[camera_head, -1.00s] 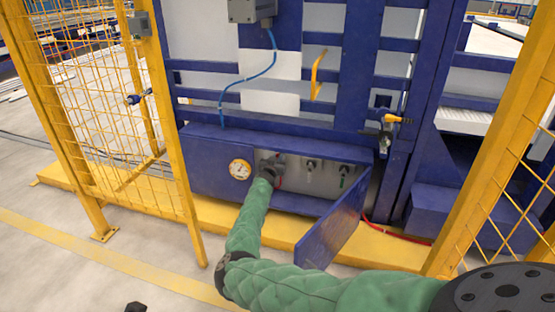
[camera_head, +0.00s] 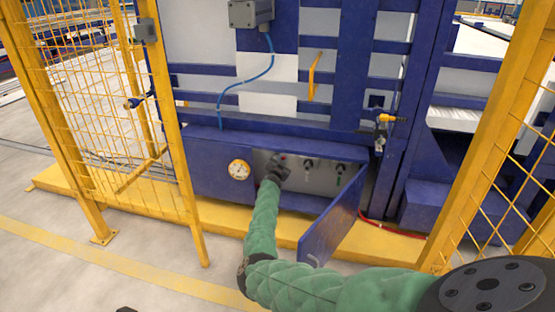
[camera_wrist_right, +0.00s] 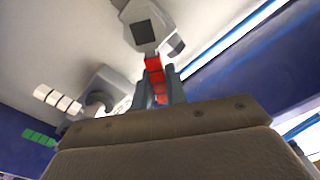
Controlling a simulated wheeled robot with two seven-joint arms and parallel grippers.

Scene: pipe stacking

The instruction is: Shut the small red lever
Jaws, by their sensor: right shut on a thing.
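The small red lever (camera_wrist_right: 154,72) shows in the right wrist view, hanging below a grey valve body with a dark square. My right gripper (camera_wrist_right: 160,90) is shut on the lever, its grey fingers on both sides of it. In the head view my right gripper (camera_head: 279,168) is inside the open blue cabinet, at the left of its valves. Only a speck of red shows there, as the gripper hides most of the lever. My left gripper is not in view.
The cabinet door (camera_head: 333,222) hangs open to the right of my forearm. A round gauge (camera_head: 239,170) is left of the gripper. Two other valves (camera_head: 308,166) (camera_head: 340,170) are to its right. Yellow fence posts (camera_head: 178,130) stand on both sides.

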